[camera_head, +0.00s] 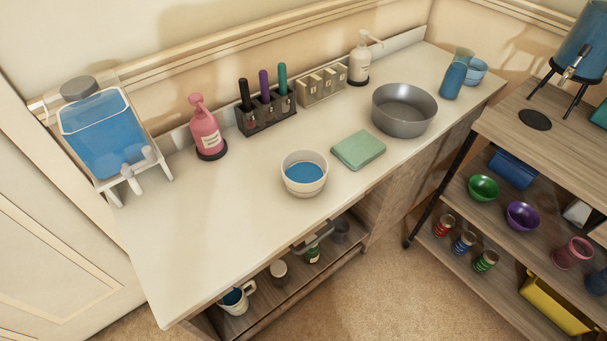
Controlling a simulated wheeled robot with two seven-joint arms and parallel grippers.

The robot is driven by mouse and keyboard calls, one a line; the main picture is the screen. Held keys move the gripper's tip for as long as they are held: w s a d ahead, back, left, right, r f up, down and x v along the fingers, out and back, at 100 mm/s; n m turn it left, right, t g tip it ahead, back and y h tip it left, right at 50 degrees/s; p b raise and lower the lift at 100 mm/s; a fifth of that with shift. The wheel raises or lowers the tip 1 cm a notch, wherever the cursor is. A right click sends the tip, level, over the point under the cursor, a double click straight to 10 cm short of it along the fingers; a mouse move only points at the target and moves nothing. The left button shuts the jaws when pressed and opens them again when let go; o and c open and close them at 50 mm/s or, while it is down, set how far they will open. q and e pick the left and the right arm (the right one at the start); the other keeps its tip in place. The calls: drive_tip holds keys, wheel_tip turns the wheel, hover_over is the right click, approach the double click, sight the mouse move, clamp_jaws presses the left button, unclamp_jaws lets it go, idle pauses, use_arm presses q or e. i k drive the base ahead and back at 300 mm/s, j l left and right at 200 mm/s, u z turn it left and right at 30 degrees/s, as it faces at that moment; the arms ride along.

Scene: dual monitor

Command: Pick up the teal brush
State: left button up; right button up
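A dark holder (268,122) stands at the back of the white counter, against the wall, with three upright brushes or handles in it. The teal brush (282,79) is the rightmost one. The purple one (264,84) is in the middle and the black one (245,94) is on the left. Only their upper parts show; their lower ends are hidden in the holder. Neither of my grippers is in view.
A pink pump bottle (206,132) stands left of the holder and a beige slotted block (322,84) right of it. In front are a white bowl (304,174) with blue contents, a green cloth (358,150) and a grey basin (403,109). The counter's front left (200,235) is clear.

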sight(282, 77)
drive_tip(key=i+l+z, duration=0.2)
drive_tip(key=i+l, duration=0.2)
drive_tip(key=l, duration=0.25)
drive_tip(key=i+l+z, duration=0.25)
drive_tip(key=i+l, duration=0.15)
drive_tip(key=l, duration=0.15)
